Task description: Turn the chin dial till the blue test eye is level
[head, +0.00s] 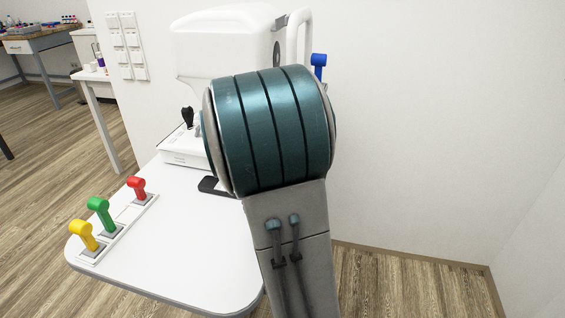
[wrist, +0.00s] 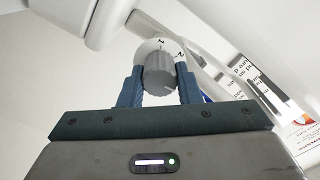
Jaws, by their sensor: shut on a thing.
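The grey chin dial (wrist: 158,76), with a white collar marked 1 and 2, shows in the wrist view. My gripper (wrist: 159,88) is shut on it, one blue finger at each side. In the head view, my arm hides the dial and my gripper. The blue test eye (head: 319,62), a blue head on a short stem, stands beside the white frame of the eye instrument (head: 222,45), just right of my arm's top. Its lower part is hidden behind my arm. I cannot tell whether it is level with any mark.
Yellow (head: 84,235), green (head: 100,210) and red (head: 138,186) pieces of like shape stand on a strip at the white table's (head: 190,245) left edge. A black joystick (head: 187,117) stands on the instrument's base. A wall is close behind; floor is clear at right.

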